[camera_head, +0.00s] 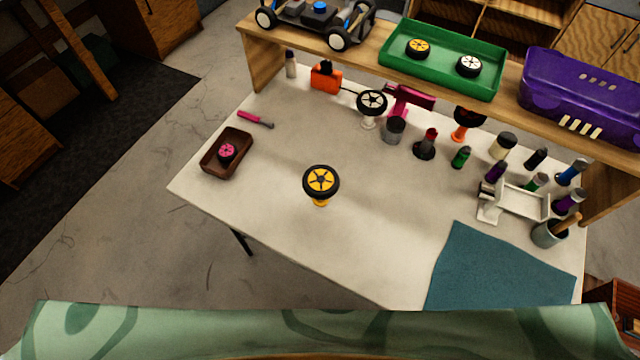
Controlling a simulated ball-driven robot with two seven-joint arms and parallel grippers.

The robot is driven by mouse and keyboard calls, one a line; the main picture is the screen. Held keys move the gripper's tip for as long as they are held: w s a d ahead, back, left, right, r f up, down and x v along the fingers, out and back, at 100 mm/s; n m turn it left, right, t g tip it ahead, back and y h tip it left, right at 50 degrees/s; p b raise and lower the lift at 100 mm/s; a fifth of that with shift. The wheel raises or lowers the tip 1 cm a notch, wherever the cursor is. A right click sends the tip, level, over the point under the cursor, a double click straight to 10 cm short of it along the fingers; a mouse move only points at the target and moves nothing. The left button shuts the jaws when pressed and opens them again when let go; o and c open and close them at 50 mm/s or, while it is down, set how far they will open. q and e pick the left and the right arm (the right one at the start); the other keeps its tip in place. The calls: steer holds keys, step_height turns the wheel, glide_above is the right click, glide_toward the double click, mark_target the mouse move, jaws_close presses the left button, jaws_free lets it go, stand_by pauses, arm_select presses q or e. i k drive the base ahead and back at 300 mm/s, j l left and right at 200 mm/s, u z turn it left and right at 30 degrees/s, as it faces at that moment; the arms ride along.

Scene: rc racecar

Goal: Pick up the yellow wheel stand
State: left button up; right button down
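The yellow wheel stand (320,202) stands upright on the white table, left of its middle and near the front edge. A black wheel with a yellow hub (320,180) sits on top of it and hides most of the stand. Only a small yellow part shows below the tyre. Neither of my grippers is in view.
The white table (270,240) has clear room around the stand. A brown tray (240,147) with a pink-hubbed wheel lies left. A blue cloth (500,270) lies front right.

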mark_target(321, 179)
steer(key=j+z, duration=0.25)
steer(key=j, duration=0.2)
steer(key=k+j+z, duration=0.2)
steer(key=j, duration=0.2)
steer(key=j+z, duration=0.25)
steer(key=j, duration=0.2)
steer(key=k+j+z, duration=0.1)
steer(key=j+z, duration=0.15)
steer(key=j, duration=0.15)
